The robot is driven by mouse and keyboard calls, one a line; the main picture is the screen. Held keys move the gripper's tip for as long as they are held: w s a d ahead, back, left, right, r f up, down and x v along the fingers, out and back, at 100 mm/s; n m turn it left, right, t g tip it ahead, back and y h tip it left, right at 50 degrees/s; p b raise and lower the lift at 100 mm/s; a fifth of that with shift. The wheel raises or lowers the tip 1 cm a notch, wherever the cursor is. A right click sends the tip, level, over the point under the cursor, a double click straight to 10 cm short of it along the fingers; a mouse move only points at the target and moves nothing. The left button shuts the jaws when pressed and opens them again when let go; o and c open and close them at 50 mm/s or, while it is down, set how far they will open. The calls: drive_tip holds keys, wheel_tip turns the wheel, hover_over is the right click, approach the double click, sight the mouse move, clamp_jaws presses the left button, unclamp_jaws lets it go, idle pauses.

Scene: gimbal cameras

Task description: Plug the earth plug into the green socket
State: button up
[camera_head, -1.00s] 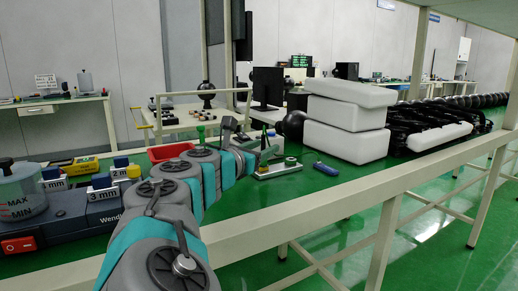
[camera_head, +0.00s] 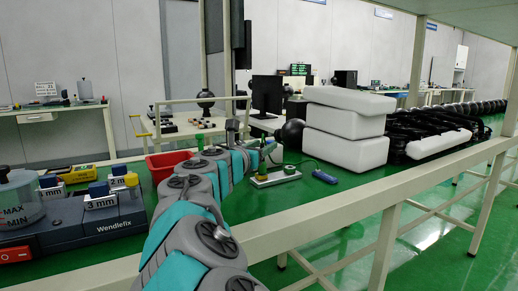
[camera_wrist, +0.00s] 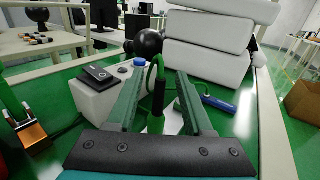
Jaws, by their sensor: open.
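My gripper (camera_wrist: 160,76) is open. In the wrist view its two long dark green fingers stand on either side of an upright green and black piece (camera_wrist: 158,92) with a green cable looping from its top. It looks like the earth plug; I cannot tell whether a finger touches it. In the head view my gripper (camera_head: 266,144) is above a small pale plate (camera_head: 272,181) on the green bench. The plate carries a round green fitting (camera_head: 290,169), which may be the green socket, and a green upright piece (camera_head: 261,172). The lower end of the plug is hidden.
A blue-handled tool (camera_head: 325,177) lies right of the plate. White blocks (camera_head: 345,145) are stacked behind it. A black ball (camera_head: 291,133) stands nearby. A red bin (camera_head: 168,163) is at the left. The wrist view shows a pale box with a black switch (camera_wrist: 97,74).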

clamp_jaws()
idle(0.3)
idle(0.6)
idle(1.3)
